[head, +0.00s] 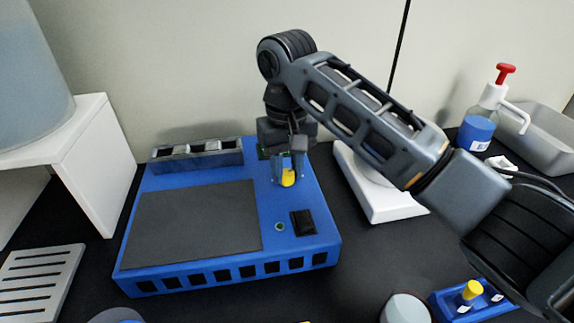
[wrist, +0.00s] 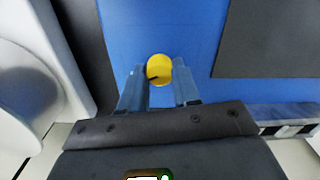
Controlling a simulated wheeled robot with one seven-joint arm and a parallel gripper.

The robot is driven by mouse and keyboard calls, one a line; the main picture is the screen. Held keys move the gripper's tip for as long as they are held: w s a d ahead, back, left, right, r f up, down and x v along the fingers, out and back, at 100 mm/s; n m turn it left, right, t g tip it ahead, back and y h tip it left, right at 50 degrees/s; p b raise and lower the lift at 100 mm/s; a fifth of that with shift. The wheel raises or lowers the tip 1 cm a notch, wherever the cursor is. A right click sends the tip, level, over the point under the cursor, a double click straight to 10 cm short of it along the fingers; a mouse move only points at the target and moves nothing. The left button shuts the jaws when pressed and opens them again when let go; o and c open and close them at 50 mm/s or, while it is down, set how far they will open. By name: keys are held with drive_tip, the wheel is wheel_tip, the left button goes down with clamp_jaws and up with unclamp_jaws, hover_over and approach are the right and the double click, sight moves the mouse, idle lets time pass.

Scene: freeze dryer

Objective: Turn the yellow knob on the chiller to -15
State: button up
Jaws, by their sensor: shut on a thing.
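The chiller is a blue box (head: 150,277) with a dark grey flat plate on top, standing on the black bench in the head view. Its yellow knob (head: 289,178) sits on the right part of the top. The knob also shows in the wrist view (wrist: 159,68), with a dark pointer mark at its lower left. My gripper (head: 287,172) points down over the knob, and its two fingers (wrist: 160,84) are shut on the knob from both sides. Any scale or numbers around the knob are not readable.
A black switch (head: 303,222) and a small round port (head: 279,226) sit in front of the knob. A grey rack (head: 197,156) stands at the chiller's back edge. A white device (head: 376,199) is close on the right. A white stand (head: 95,165) is on the left.

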drive_tip(key=n+p, duration=0.2)
drive_tip(key=p, duration=0.1)
drive_tip(key=shift+r+n, duration=0.2)
drive_tip(key=shift+n, duration=0.2)
drive_tip(key=n+p, duration=0.2)
drive_tip(key=n, duration=0.1)
drive_tip(key=shift+n+p, duration=0.3)
drive_tip(key=shift+n, duration=0.1)
drive_tip(key=n+p, duration=0.1)
drive_tip(key=n, duration=0.2)
drive_tip(key=shift+f+p, duration=0.15)
drive_tip(key=shift+p, duration=0.2)
drive_tip(key=shift+n+p, duration=0.6)
drive_tip(key=shift+n, duration=1.4)
drive_tip(key=o, duration=1.1)
drive_tip(key=shift+c, duration=0.2)
